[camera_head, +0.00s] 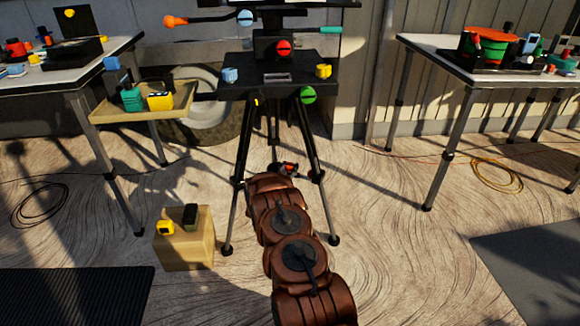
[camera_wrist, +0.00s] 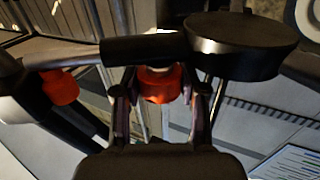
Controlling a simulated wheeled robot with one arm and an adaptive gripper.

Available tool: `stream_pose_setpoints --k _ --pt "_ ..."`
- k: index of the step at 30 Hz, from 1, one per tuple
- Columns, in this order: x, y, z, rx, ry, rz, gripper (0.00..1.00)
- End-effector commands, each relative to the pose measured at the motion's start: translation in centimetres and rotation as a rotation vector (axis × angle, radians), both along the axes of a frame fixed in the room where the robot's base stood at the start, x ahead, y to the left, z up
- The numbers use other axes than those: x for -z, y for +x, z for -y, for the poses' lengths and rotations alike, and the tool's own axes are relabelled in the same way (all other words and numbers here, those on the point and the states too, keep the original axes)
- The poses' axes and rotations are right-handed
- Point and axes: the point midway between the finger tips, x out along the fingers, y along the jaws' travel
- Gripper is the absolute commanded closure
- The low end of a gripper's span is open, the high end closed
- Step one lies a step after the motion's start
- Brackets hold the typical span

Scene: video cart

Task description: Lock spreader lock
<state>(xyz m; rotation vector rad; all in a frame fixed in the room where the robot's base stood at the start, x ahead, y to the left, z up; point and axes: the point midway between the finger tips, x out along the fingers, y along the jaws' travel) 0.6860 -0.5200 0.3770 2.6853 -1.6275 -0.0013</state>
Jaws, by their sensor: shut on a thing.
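The tripod (camera_head: 312,150) stands upright on spread legs in the middle of the head view. My brown arm reaches toward the space between its legs, and a small red and black part (camera_head: 289,169) shows just past the arm's end. In the wrist view my gripper (camera_wrist: 160,84) has its fingers on either side of a red-orange knob (camera_wrist: 158,88) and is shut on it. The knob appears to be the spreader lock; its lower part is hidden. A black bar (camera_wrist: 145,48) crosses just above it, beside a black round part (camera_wrist: 240,45).
A second red-orange part (camera_wrist: 61,88) sits left in the wrist view. In the head view, tables with gear stand at left (camera_head: 30,71) and right (camera_head: 425,46). A box (camera_head: 186,252) stands left of my arm. Yellow cable (camera_head: 497,176) lies on the floor at right.

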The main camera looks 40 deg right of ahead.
Motion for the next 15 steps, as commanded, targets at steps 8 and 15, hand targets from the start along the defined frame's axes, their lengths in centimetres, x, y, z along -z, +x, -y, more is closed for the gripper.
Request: stream_pose_setpoints --k 8,15 --pt "0.15 0.11 -0.02 0.143 0.000 0.005 0.93" --pt "0.41 0.03 0.05 0.264 0.000 0.005 0.93"
